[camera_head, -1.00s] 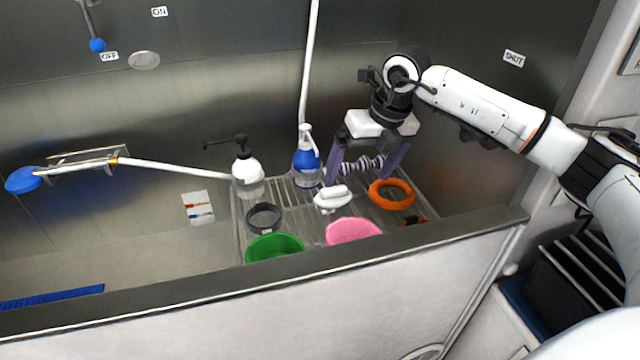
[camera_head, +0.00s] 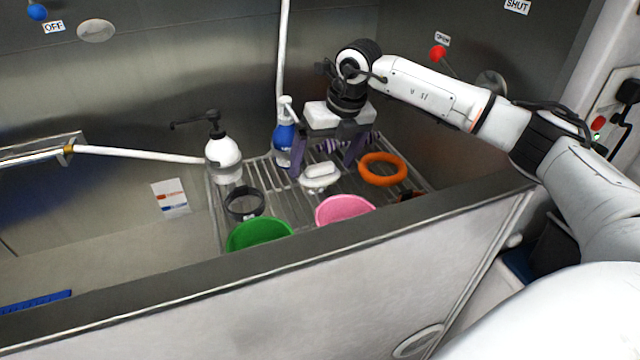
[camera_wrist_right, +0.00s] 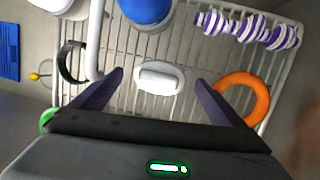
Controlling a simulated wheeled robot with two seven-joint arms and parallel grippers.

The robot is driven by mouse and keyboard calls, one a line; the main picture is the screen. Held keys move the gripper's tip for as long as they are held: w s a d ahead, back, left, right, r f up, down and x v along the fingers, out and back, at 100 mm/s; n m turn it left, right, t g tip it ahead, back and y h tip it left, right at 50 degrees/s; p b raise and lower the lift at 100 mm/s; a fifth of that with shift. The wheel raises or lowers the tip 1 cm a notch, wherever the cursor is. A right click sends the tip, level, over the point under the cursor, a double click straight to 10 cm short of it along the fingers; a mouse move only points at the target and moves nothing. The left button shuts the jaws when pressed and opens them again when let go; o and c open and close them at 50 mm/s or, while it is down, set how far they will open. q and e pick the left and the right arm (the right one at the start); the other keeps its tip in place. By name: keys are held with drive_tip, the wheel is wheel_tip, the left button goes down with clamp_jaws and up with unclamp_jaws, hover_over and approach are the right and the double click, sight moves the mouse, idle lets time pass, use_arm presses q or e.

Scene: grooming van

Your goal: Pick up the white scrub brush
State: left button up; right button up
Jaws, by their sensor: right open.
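The white scrub brush (camera_head: 320,174) lies on the wire rack (camera_head: 213,205), in front of the blue bottle. In the right wrist view the brush (camera_wrist_right: 158,78) sits between my right gripper's spread fingers (camera_wrist_right: 160,84), a little beyond their tips. My right gripper (camera_head: 322,172) is open and empty, with its fingers pointing down over the brush. I cannot tell the exact height left between the fingertips and the brush. My left gripper is in neither view.
Close around the brush are a blue pump bottle (camera_head: 284,138), an orange ring (camera_head: 383,169), a purple-striped toy (camera_head: 330,145) and a pink bowl (camera_head: 343,209). A green bowl (camera_head: 259,234), black ring (camera_head: 243,204) and white pump bottle (camera_head: 223,155) stand left. The tub's front rim (camera_head: 300,242) runs before the rack.

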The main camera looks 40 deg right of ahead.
drive_tip(key=shift+b+x, duration=0.35)
drive_tip(key=shift+x, duration=0.75)
drive_tip(key=shift+f, duration=0.2)
drive_tip(key=shift+r, duration=0.15)
drive_tip(key=c, duration=1.1)
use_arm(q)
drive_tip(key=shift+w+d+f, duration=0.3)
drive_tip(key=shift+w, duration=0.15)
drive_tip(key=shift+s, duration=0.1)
use_arm(e)
drive_tip(key=shift+r, duration=0.1)
